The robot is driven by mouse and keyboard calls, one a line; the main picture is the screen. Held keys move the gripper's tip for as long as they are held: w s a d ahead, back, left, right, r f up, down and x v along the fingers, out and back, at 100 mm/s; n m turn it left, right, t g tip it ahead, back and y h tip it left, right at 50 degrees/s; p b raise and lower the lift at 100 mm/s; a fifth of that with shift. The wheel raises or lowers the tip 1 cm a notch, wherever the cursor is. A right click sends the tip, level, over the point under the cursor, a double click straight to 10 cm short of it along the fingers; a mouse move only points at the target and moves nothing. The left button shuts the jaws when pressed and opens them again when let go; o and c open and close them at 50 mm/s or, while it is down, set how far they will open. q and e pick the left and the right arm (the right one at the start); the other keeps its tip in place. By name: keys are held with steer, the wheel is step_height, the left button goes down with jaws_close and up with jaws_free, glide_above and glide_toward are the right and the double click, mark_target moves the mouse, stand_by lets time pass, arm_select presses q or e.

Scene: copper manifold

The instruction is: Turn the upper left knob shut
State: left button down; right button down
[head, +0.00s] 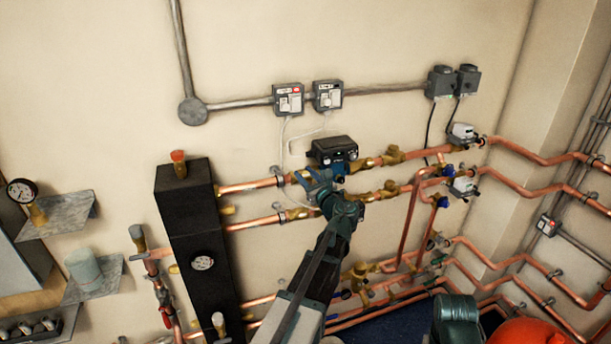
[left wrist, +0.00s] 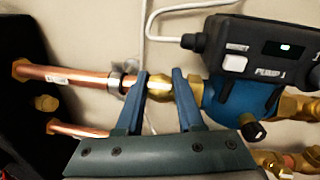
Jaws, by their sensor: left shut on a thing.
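The upper left knob is the rounded brass piece (left wrist: 160,84) on the upper copper pipe, just left of the pump. My left gripper (head: 318,177) reaches up to it from below in the head view. In the left wrist view the blue fingers of my left gripper (left wrist: 162,80) stand on either side of the brass piece and are shut on it. The fingers and wrist hide it in the head view. How far it is turned cannot be told. My right gripper is not in view.
The black and blue pump (left wrist: 245,85) sits close right of the fingers; its black control box also shows in the head view (head: 334,150). A black manifold column (head: 187,205) stands left. Copper pipes run right, with a lower pipe (head: 255,223) close below.

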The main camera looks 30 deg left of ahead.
arm_select(q)
steer(key=shift+w, duration=0.1)
steer(key=n+g+p, duration=0.1)
steer(key=n, duration=0.1)
steer(key=n+g+y, duration=0.1)
steer(key=n+g, duration=0.1)
steer(key=n, duration=0.1)
steer(key=shift+w+r+n+p, duration=0.1)
steer(key=shift+r+n+p, duration=0.1)
steer(key=shift+n+p, duration=0.15)
steer(key=n+g+p, duration=0.3)
steer(key=n, duration=0.2)
steer(key=shift+r+g, duration=0.1)
steer(key=shift+g, duration=0.3)
steer(key=n+g+h+p, duration=0.1)
steer(key=n+p, duration=0.1)
steer(key=n, duration=0.1)
steer(key=n+g+h+p, duration=0.1)
steer(key=n+p, duration=0.1)
steer(key=n, duration=0.1)
steer(key=shift+g+h, duration=0.4)
steer(key=n+p, duration=0.1)
steer(key=n+h+p, duration=0.1)
steer(key=shift+s+n+g+p, duration=0.2)
steer(key=shift+n+g+p, duration=0.1)
steer(key=shift+n+p, duration=0.1)
steer(key=shift+f+n+h+p, duration=0.3)
steer(key=shift+n+h+p, duration=0.2)
steer(key=shift+n+h, duration=0.1)
